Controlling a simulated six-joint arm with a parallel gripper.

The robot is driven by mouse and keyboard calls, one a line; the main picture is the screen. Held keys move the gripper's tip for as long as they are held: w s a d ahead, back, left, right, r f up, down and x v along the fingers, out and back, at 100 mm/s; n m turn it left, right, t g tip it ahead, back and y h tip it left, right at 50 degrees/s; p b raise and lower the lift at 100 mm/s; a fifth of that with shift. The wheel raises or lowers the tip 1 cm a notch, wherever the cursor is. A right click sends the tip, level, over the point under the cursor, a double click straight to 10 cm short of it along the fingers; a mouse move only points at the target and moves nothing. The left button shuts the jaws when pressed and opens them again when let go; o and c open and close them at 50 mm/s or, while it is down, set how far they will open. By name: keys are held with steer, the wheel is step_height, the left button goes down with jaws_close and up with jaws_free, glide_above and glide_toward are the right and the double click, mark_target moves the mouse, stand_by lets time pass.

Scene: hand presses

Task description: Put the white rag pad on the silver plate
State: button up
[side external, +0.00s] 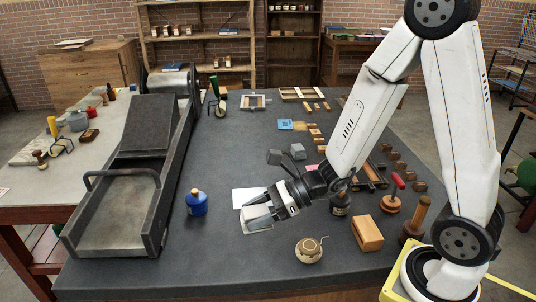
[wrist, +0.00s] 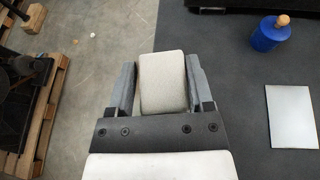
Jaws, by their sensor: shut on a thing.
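The white rag pad (wrist: 163,84) is a pale, rounded block between the two fingers of my gripper (wrist: 161,92) in the wrist view. My gripper (side external: 259,212) is shut on it, with a finger along each side. In the side view the pad (side external: 257,226) shows partly, low over the dark table; the exact gap beneath it is unclear. The silver plate (wrist: 291,116) is a flat, pale, bare rectangle lying to the right of the pad in the wrist view. In the side view the plate (side external: 245,195) lies just behind my gripper, which partly hides it.
A blue bottle (side external: 196,203) with a tan stopper stands left of the plate. A dark press (side external: 135,185) fills the table's left side. A round twine-topped pot (side external: 309,251), a wooden block (side external: 367,233) and a dark bottle (side external: 340,204) stand at right.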

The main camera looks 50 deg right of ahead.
steer(key=shift+d, duration=0.1)
steer(key=w+d+m+t+h, duration=0.1)
steer(key=w+d, duration=0.1)
steer(key=d, duration=1.3)
steer(key=shift+w+r+m, duration=0.3)
steer(key=shift+w, duration=0.1)
steer(key=w+f, duration=0.2)
steer(key=w, duration=0.2)
steer(key=w+d+f, duration=0.1)
steer(key=w+f, duration=0.2)
steer(key=w, duration=0.1)
steer(key=w+f, duration=0.3)
steer(key=w, duration=0.1)
steer(key=shift+w+d+f, duration=0.2)
steer(key=shift+f, duration=0.05)
steer(key=shift+w+f, duration=0.4)
steer(key=shift+f, duration=0.05)
